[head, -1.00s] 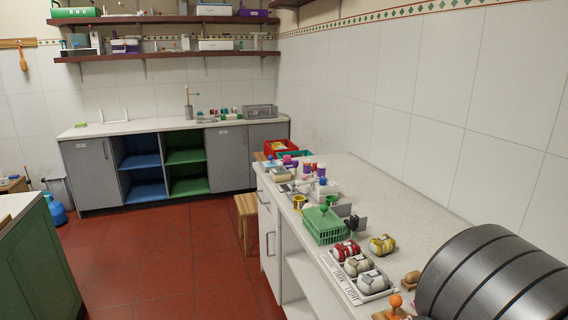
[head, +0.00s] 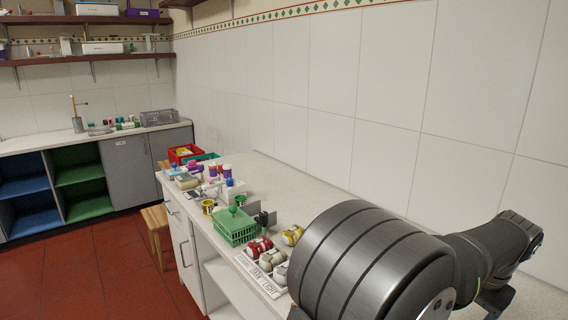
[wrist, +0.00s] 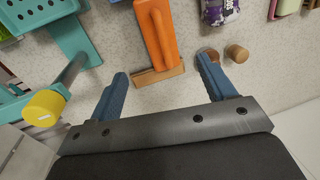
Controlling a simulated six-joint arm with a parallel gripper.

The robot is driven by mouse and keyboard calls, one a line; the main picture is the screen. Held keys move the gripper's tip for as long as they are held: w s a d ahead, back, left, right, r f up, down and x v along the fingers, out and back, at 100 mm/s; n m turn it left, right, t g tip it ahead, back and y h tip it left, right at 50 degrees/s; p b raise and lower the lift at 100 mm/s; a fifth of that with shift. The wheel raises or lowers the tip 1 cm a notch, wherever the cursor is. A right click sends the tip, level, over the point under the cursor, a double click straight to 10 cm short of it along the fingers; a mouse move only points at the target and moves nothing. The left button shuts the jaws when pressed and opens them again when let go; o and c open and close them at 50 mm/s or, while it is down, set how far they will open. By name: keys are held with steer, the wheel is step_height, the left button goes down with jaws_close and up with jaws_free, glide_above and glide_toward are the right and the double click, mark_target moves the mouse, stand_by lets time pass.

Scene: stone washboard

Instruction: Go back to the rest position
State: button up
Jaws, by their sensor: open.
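My gripper (wrist: 162,70) shows in the wrist view with its two blue fingers spread apart and nothing held between them. Beyond the fingertips, an orange-handled tool (wrist: 156,38) with a wooden edge lies on the speckled counter. It appears apart from the fingers. In the head view my dark arm covers the lower right, and the gripper itself is not visible there.
The stone counter (head: 330,188) runs along the tiled wall. A green basket (head: 236,228), a white tray (head: 262,280) with rolled bundles, and a red crate (head: 184,152) stand on it. In the wrist view, a teal stand with a yellow knob (wrist: 45,108) is close on the left.

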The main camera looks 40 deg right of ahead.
steer(key=f, duration=0.4)
steer(key=w+f, duration=0.1)
steer(key=f, duration=0.2)
steer(key=w+f, duration=0.1)
steer(key=f, duration=0.3)
steer(key=shift+w+f, duration=0.1)
steer(key=shift+f, duration=0.2)
steer(key=r, duration=0.6)
steer(key=w+r, duration=0.1)
steer(key=r, duration=0.3)
steer(key=shift+r, duration=0.1)
steer(key=w+a+n+y, duration=0.1)
steer(key=w+a+n, duration=0.25)
steer(key=w, duration=0.85)
steer(key=w+a+n+g, duration=0.1)
steer(key=w+a+n, duration=0.3)
steer(key=w, duration=0.7)
steer(key=w+a+n+y, duration=0.1)
steer(key=w+a+n, duration=0.3)
steer(key=w, duration=0.8)
steer(key=w+a+f+n, duration=0.5)
steer(key=w+a, duration=0.7)
steer(key=w+a+f+n+g, duration=0.1)
steer(key=w+a+f, duration=0.3)
steer(key=a+f, duration=0.5)
steer(key=a, duration=0.4)
steer(key=shift+a, duration=0.15)
